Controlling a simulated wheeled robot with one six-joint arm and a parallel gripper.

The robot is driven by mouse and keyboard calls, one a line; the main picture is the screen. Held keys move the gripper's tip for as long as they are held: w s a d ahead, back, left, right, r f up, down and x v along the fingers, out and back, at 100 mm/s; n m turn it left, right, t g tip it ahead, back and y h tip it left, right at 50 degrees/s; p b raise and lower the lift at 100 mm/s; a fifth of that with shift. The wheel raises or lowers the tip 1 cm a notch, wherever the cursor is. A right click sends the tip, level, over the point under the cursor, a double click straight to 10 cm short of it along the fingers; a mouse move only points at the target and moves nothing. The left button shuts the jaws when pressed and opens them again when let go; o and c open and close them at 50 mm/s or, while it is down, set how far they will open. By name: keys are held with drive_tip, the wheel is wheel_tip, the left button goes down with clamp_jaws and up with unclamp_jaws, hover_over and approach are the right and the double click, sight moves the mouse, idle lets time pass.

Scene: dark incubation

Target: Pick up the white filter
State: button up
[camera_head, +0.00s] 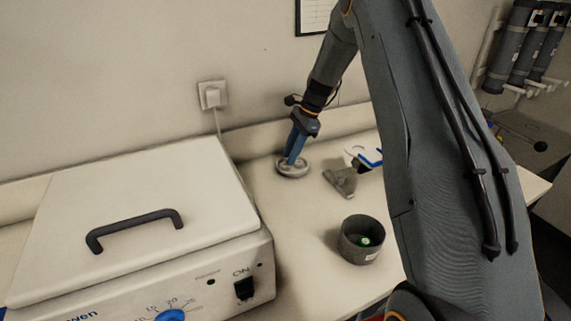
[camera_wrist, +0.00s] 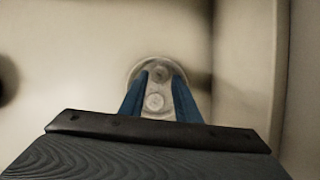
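A round, pale grey-white disc (camera_head: 292,168) with a raised middle lies on the bench near the back wall; I take it for the white filter, but cannot be sure. My gripper (camera_head: 293,156) points down at it with its blue fingertips at the disc. In the wrist view the disc (camera_wrist: 155,101) shows between and beyond the fingers of my gripper (camera_wrist: 160,76). The fingers stand apart, with round raised parts of the disc between them. Whether the tips touch it is hard to tell. The fingers hide the disc's sides.
A white heating box (camera_head: 140,215) with a dark handle fills the left. A dark round cup (camera_head: 362,240) with something green inside stands in front right. A grey stand-like object (camera_head: 341,181) and a white-and-blue item (camera_head: 362,156) are right of the disc. The wall is close behind.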

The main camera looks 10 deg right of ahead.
sight(286, 166)
drive_tip(key=shift+p+x, duration=0.4)
drive_tip(key=shift+x, duration=0.85)
drive_tip(key=c, duration=0.7)
